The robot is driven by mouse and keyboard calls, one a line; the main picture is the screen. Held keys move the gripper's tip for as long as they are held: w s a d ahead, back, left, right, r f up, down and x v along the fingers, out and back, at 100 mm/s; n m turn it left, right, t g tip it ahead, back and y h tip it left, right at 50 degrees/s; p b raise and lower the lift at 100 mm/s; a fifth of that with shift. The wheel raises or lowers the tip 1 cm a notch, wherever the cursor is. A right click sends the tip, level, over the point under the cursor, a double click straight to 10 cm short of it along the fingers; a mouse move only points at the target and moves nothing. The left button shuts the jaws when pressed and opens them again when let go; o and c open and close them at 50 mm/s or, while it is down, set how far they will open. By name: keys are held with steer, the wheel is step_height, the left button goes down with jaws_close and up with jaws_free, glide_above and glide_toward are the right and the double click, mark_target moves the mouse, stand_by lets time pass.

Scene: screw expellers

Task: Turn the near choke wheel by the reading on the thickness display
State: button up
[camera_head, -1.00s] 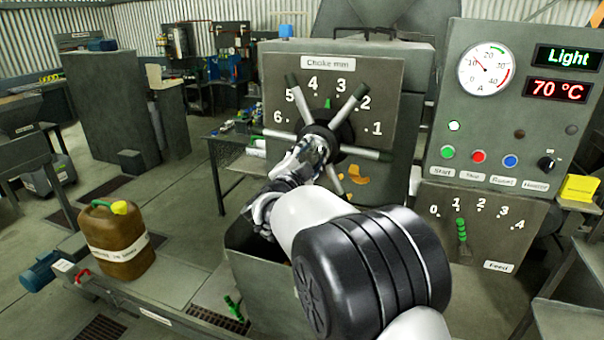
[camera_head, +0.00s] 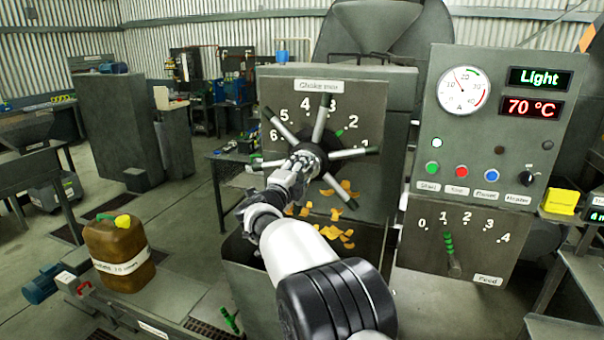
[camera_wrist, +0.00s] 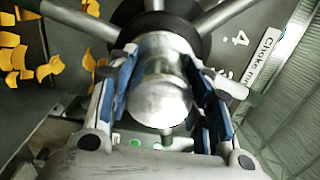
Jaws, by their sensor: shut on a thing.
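The choke wheel (camera_head: 341,154), a dark hub with several metal spokes, stands on a grey panel marked 1 to 6 under a choke label. Its green pointer (camera_head: 339,132) points toward 2. My gripper (camera_head: 302,163) is shut on the wheel's round metal hub end (camera_wrist: 160,95); the wrist view shows my gripper's fingers (camera_wrist: 165,100) on both sides of it. The thickness display (camera_head: 597,216) is probably the small dark screen at the right edge; it is cut off, with only "4 m" readable.
Yellow-orange flakes (camera_head: 341,233) show below the wheel. The control panel (camera_head: 470,135) on the right reads "Light" and 70 °C. The feed lever (camera_head: 448,243) stands near 1. A brown can (camera_head: 118,252) stands on the frame at left.

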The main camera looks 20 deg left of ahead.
steer(key=shift+r, duration=0.1)
stand_by(0.4)
steer(key=o, duration=1.5)
steer(key=s, duration=1.2)
steer(key=shift+a, duration=0.45)
